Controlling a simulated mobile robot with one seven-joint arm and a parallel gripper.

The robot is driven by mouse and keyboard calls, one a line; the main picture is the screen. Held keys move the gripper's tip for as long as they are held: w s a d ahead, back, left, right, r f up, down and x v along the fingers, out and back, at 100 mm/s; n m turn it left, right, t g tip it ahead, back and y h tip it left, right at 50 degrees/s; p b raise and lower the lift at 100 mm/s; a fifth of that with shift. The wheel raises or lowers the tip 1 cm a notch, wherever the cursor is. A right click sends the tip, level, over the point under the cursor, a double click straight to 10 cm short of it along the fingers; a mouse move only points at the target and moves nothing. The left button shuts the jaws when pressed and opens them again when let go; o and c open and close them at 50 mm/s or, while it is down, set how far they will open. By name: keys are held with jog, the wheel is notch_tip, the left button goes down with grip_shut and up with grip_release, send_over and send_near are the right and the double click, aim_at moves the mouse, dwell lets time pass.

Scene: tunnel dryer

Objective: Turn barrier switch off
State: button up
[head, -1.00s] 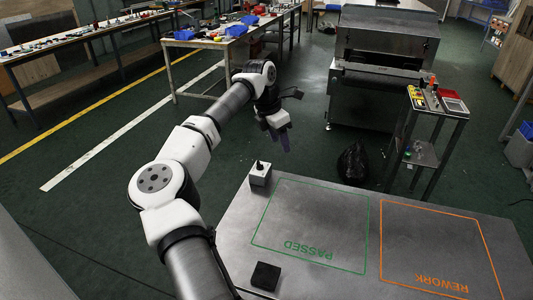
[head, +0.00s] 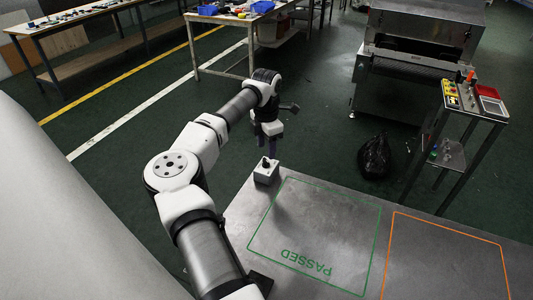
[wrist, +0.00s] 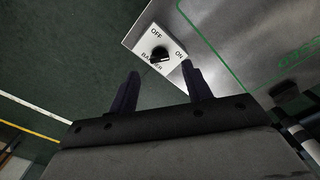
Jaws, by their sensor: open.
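The barrier switch (head: 266,171) is a small white box with a black knob on top, at the far left corner of the grey table. In the wrist view the switch box (wrist: 176,63) shows the words OFF, ON and BARRIER around the black knob (wrist: 160,54). The knob's pale mark appears to point toward the ON side. My gripper (head: 272,148) is above and just behind the switch in the head view. In the wrist view my gripper (wrist: 160,82) has its two dark fingers apart, with nothing between them and the switch beyond the tips.
The grey table (head: 232,215) has a green PASSED outline (head: 310,235) and an orange outline (head: 450,228). A black bag (head: 374,157) lies on the floor. A control stand (head: 470,100) and the dryer (head: 420,60) stand behind. Free floor lies left of the table.

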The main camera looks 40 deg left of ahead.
aim_at(266, 160)
jog(key=shift+f+p, duration=0.45)
jog(key=shift+f, duration=1.95)
jog(key=c, duration=1)
